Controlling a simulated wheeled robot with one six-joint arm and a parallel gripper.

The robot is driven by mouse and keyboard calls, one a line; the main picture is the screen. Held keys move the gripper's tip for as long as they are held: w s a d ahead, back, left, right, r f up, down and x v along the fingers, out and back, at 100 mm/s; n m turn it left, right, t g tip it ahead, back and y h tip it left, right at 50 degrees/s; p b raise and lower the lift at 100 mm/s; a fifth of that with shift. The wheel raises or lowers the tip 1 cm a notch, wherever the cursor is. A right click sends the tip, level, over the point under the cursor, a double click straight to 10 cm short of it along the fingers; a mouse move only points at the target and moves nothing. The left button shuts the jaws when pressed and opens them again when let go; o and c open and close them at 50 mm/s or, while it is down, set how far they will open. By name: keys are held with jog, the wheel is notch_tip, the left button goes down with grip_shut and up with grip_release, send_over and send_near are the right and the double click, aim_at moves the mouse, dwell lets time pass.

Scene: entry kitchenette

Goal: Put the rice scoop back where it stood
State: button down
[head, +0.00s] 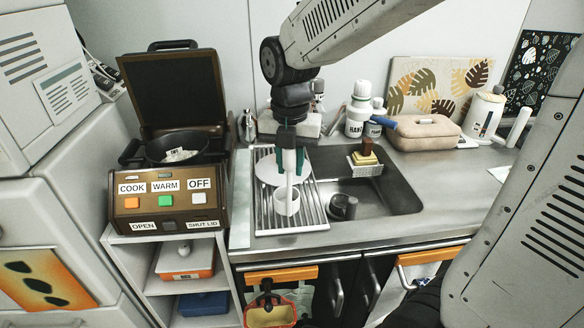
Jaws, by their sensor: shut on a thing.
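My gripper (290,160) points down over the drying rack, its teal fingers shut on a slim white upright thing, which looks like the rice scoop (289,186). The scoop's lower end meets a white cup (286,204) on the rack (313,218). I cannot tell whether the scoop is inside the cup or just in front of or above it. A white plate (268,170) is on the rack behind the gripper. The brown cooker (170,208) at left has its lid up. Its dark pot (178,146) holds something white.
The sink (395,195) is right of the rack, with a dark cup (343,207) and a yellow sponge (364,158) on a holder. White bottles (358,110) and a beige pouch (423,132) stand behind. The counter at right (450,170) is clear.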

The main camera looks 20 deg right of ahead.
jog(key=shift+w+d, duration=0.6)
jog(key=shift+w, duration=0.35)
jog(key=shift+w+d+f, duration=0.15)
jog(key=shift+w+f, duration=0.05)
jog(key=shift+f, duration=0.65)
jog(key=shift+w+d+f, duration=0.1)
jog(key=shift+w+f, duration=0.05)
jog(key=shift+f, duration=0.85)
jog(key=c, duration=1.2)
grip_release()
jog(key=shift+f, duration=0.1)
notch_tip(320, 180, up, 8)
jog(key=s+d+m+t, duration=0.1)
jog(key=s+d+m, duration=0.1)
jog(key=s+m, duration=2)
jog(key=m, duration=0.6)
jog(key=shift+d+r+m, duration=0.35)
jog(key=shift+r+m, duration=0.05)
